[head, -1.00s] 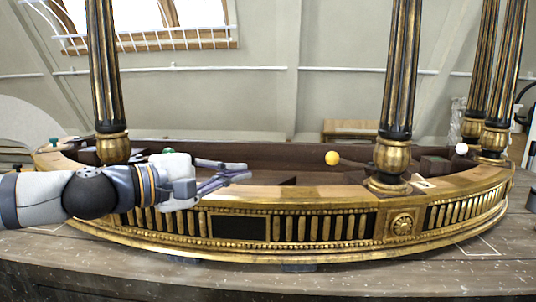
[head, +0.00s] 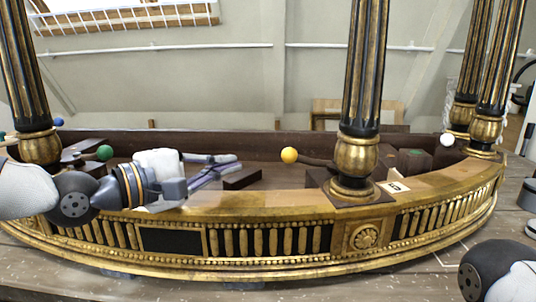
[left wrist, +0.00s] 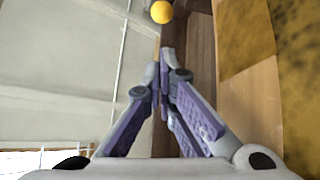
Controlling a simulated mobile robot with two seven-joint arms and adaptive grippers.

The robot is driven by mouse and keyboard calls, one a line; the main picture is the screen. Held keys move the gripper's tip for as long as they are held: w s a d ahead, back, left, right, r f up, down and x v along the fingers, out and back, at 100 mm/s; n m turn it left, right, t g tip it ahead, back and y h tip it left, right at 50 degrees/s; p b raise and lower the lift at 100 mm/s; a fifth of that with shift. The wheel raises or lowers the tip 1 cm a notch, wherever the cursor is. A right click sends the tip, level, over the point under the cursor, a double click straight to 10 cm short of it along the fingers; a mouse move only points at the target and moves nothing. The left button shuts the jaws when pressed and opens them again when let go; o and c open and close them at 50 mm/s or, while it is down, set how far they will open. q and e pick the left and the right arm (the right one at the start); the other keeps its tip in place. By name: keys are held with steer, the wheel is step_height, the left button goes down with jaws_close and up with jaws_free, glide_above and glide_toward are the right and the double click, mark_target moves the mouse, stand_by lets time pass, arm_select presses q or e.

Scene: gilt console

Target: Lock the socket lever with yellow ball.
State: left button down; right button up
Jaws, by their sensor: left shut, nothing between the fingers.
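The yellow ball (head: 289,155) sits at the left end of a dark lever (head: 318,162), inside the console tray, left of the front right column. It also shows at the top of the left wrist view (left wrist: 161,11), beyond my fingertips. My left gripper (head: 234,158) is shut and empty, to the left of the yellow ball and apart from it. Its purple-grey fingers show together in the left wrist view (left wrist: 163,62). The socket at the lever's other end is partly hidden behind the column. My right gripper is not in view; only part of my right arm shows at lower right.
Gilt and black columns (head: 361,90) rise from the gilt console rim (head: 270,203). A green ball (head: 105,153), a blue ball (head: 59,122) and a white ball (head: 447,140) stand around the tray. A dark block (head: 242,178) lies below my left fingers.

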arm_select(q)
steer(key=x, duration=1)
steer(key=shift+w+d+b, duration=0.3)
steer(key=shift+b, duration=0.15)
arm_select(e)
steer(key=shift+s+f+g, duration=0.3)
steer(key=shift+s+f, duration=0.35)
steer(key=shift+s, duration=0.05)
